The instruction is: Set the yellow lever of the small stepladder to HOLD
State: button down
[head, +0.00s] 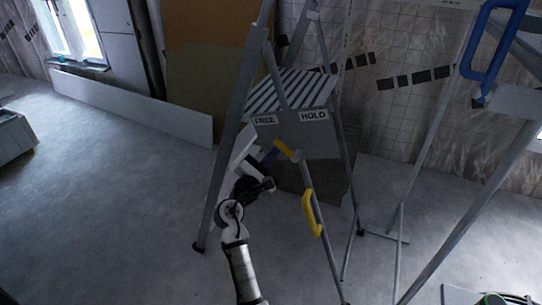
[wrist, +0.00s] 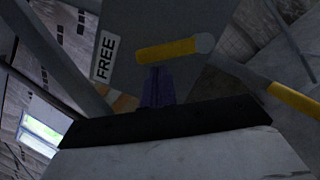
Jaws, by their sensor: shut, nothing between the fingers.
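The small stepladder has a grey plate (head: 318,139) with a FREE label (head: 264,121) at left and a HOLD label (head: 313,115) at right. The yellow lever (head: 284,148) shows just below the plate's labels, between them. In the wrist view the lever (wrist: 168,51) lies across the picture, right of the FREE label (wrist: 104,57); HOLD is out of that view. My gripper (head: 272,155) is shut and empty, at the lever's left. In the wrist view its purple fingers (wrist: 157,85) end right by the lever; I cannot tell whether they touch.
A yellow grip (head: 312,213) sits on the stepladder's front right leg, close to my arm's right. The front left leg (head: 228,135) stands just left of my gripper. A grey stand with a blue handle (head: 492,42) is at the right.

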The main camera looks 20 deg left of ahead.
jog(key=shift+r+m+h, duration=0.3)
jog(key=shift+r+m, duration=0.1)
jog(key=shift+m, duration=0.5)
jog(key=shift+d+r+m+g, duration=0.2)
jog(key=shift+r+m+g, duration=0.15)
jog(key=shift+m, duration=0.45)
jog(key=r+m, duration=0.1)
jog(key=m, duration=0.1)
jog(key=d+r+m, duration=0.1)
jog(key=m, duration=0.1)
jog(key=shift+d+m+g+h, duration=0.15)
jog(key=shift+m+g+h, duration=0.2)
jog(key=shift+m+h, duration=0.05)
jog(key=d+m, duration=0.1)
jog(key=m, duration=0.1)
jog(key=d+r+m+g, duration=0.1)
jog(key=m, duration=0.1)
jog(key=shift+s+r, duration=0.1)
jog(key=shift+r, duration=0.1)
jog(key=shift+d+r+m+g+y, duration=0.1)
jog(key=shift+d+m+g+y, duration=0.2)
jog(key=shift+m, duration=0.45)
jog(key=shift+d+r+m+g, duration=0.1)
jog(key=shift+d+m, duration=0.3)
jog(key=shift+m, duration=0.35)
jog(key=shift+p, duration=0.3)
